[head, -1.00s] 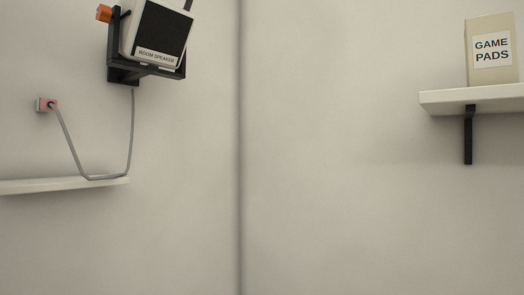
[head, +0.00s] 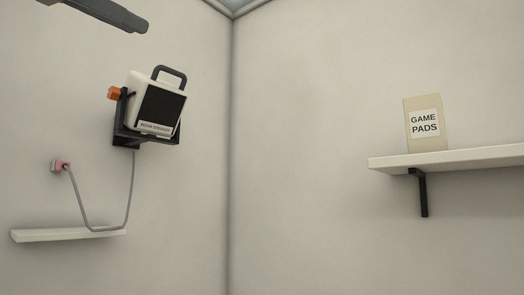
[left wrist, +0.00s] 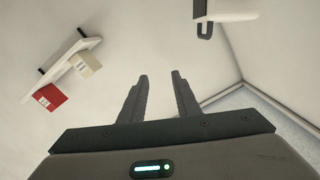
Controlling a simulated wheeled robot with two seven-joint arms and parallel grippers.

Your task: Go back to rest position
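My left gripper (head: 120,16) shows as a dark grey finger piece at the top left of the head view. In the left wrist view, its two dark fingers (left wrist: 160,76) stand apart with nothing between them, so it is open and empty. It is clear of the walls and shelves. My right gripper is in neither view.
A white room speaker (head: 158,104) sits in a black wall bracket with an orange knob (head: 114,93). A grey cable hangs from a pink plug (head: 62,166) above a small shelf (head: 68,235). A game pads box (head: 423,125) stands on the right shelf (head: 450,159). A red box (left wrist: 48,97) shows too.

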